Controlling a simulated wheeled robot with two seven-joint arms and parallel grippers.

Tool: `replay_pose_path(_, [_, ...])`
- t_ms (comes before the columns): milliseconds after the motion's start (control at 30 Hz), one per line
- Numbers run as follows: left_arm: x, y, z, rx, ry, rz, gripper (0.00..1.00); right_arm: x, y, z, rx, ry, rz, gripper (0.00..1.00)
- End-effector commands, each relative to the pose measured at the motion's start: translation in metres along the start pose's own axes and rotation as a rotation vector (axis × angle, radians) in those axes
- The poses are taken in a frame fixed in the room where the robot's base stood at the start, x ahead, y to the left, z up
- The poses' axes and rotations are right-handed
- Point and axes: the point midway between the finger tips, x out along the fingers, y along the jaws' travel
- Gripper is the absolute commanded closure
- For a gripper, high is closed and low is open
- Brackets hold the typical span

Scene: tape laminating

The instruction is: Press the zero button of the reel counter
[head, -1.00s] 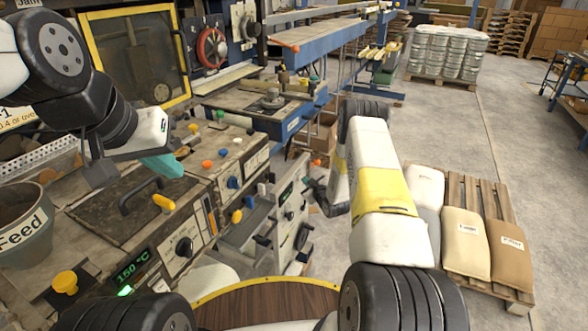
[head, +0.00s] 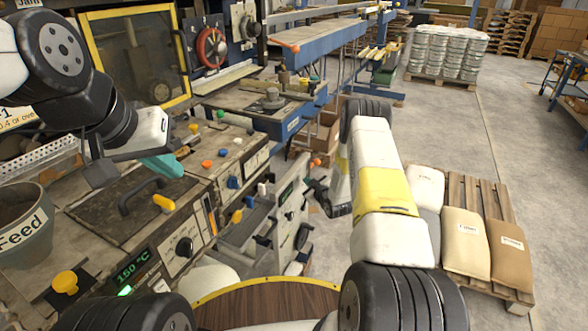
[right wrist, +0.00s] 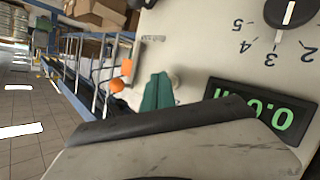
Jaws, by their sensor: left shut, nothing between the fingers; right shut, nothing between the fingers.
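The reel counter's dark display (right wrist: 262,112) shows upside down in the right wrist view, with green digits that look like 0.0 m. It sits on a pale panel (right wrist: 205,55). My right gripper (right wrist: 157,90) is shut and empty, its teal fingertips close to the panel beside the display. My left gripper (head: 162,166) is shut and empty above the hot-plate bench.
A black dial (right wrist: 288,12) with numbers is on the panel, and an orange knob (right wrist: 127,67) lies beyond the fingertips. In the head view, a round wooden tabletop (head: 265,305) is in front. A pallet with sacks (head: 465,235) stands at right; the floor behind is open.

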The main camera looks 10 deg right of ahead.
Motion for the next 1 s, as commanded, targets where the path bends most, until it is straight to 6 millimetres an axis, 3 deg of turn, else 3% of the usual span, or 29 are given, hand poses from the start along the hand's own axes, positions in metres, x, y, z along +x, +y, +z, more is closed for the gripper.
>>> replay_pose_path(533, [0.0, 0.0, 0.0, 0.0, 0.0, 0.0, 1.0, -0.007, 0.006, 0.006, 0.0, -0.003, 0.002, 1.0])
replay_pose_path(1000, [0.0, 0.0, 0.0, 0.0, 0.0, 0.0, 1.0, -0.038, 0.028, 0.028, 0.0, -0.003, 0.002, 1.0])
